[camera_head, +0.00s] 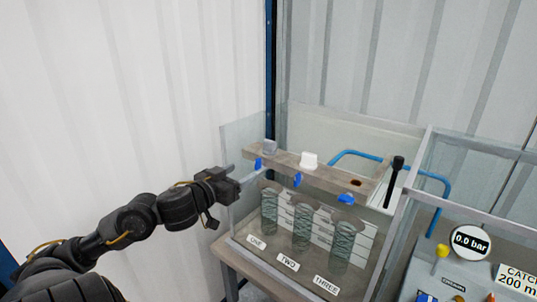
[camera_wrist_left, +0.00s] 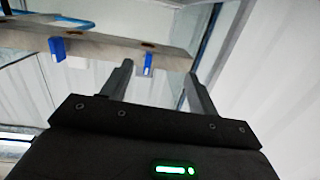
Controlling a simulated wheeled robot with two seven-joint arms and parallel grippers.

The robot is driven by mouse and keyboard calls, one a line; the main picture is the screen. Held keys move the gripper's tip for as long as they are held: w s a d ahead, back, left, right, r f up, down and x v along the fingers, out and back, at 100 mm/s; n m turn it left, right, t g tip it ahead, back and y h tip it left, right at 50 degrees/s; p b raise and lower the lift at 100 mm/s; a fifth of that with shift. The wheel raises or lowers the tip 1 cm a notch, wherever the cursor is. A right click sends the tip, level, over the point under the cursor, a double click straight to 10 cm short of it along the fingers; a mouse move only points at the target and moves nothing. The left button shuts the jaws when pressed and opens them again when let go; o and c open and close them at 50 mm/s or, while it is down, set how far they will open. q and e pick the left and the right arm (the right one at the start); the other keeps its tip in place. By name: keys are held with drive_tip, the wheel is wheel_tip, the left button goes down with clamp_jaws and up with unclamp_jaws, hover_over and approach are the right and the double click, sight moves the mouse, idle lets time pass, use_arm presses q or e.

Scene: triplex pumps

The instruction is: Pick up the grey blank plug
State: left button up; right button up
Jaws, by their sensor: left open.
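The grey blank plug (camera_head: 270,147) stands on top of the wooden rail (camera_head: 330,178), at its left end above the column marked ONE. A white plug (camera_head: 309,160) stands on the rail to its right, above TWO. My left gripper (camera_head: 222,195) is outside the clear tank's left wall, left of and lower than the grey plug, apart from it. In the left wrist view its fingers (camera_wrist_left: 158,70) are spread, with the rail beyond them; I cannot make out the grey plug clearly there. My right gripper is not in view.
Blue taps (camera_head: 346,198) hang on the rail's front. The clear tank (camera_head: 227,150) has upright walls around several coiled columns (camera_head: 301,228). A blue pipe (camera_head: 355,154), a black-handled rod (camera_head: 396,173) and a gauge (camera_head: 470,243) are to the right. Room left of the tank is free.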

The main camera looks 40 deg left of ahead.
use_arm(q)
drive_tip(key=t+h, duration=0.1)
approach(268, 143)
drive_tip(key=s, duration=0.2)
drive_tip(key=shift+m, duration=0.4)
drive_tip(key=shift+w, duration=3.15)
drive_tip(key=w, duration=0.1)
drive_tip(key=w+p, duration=0.1)
drive_tip(key=w, duration=0.2)
drive_tip(key=shift+w+a+r+p, duration=0.15)
drive_tip(key=shift+w+a+p, duration=0.05)
drive_tip(key=shift+a+p, duration=0.1)
drive_tip(key=shift+w, duration=0.4)
